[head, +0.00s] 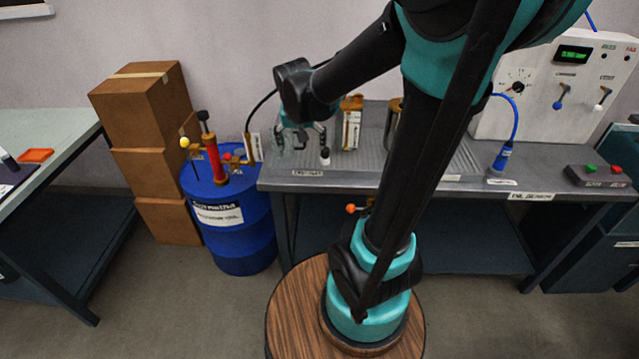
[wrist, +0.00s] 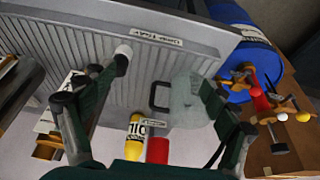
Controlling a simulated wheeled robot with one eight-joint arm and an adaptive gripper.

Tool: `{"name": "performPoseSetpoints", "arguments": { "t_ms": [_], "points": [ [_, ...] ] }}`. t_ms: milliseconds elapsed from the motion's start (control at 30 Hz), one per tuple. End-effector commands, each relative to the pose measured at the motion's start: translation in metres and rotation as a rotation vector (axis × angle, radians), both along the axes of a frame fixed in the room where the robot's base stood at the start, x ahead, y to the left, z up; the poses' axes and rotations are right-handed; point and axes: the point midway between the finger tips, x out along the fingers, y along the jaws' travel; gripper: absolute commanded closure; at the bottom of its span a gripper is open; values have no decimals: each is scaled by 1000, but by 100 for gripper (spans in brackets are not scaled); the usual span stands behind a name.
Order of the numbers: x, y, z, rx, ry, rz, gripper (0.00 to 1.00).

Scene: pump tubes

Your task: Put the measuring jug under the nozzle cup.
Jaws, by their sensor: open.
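The measuring jug (wrist: 187,103) looks clear and greyish with a black handle, and shows in the wrist view above the ribbed tray. My gripper (wrist: 158,84) is open, with one finger on each side of the jug. I cannot tell whether the fingers touch it. In the head view my gripper (head: 300,138) is low over the tray's left end, and the jug is hard to make out there. A black piece with a white end (wrist: 123,51) is beside the left finger; it also shows in the head view (head: 325,157). I cannot tell whether it is the nozzle cup.
The ribbed tray (head: 305,178) lies on the grey bench. A yellow container (wrist: 135,128) and a red one (wrist: 157,150) are close to the jug. A blue drum (head: 240,240) with a red pump (head: 212,160) stands left of the bench. A brass-coloured labelled item (head: 351,122) stands right.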

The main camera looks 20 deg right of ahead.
Motion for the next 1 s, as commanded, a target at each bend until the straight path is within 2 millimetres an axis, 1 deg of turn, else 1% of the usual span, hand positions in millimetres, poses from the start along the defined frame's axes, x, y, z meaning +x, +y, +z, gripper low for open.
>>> {"name": "performPoseSetpoints", "arguments": {
  "t_ms": [33, 100, 200, 300, 333, 400, 500, 1000],
  "points": [
    [-30, -13, -15, 4, 2, 38, 13],
    [-65, -23, -33, 8, 2, 107, 13],
    [-108, -31, -56, 9, -4, 188, 13],
    [-137, -34, -73, 8, -12, 249, 13],
    [-144, -35, -77, 9, -13, 262, 13],
    [-154, -35, -83, 6, -17, 285, 13],
    [-159, -35, -86, 6, -19, 300, 13],
    [-158, -35, -86, 6, -19, 300, 13]
  ]
}}
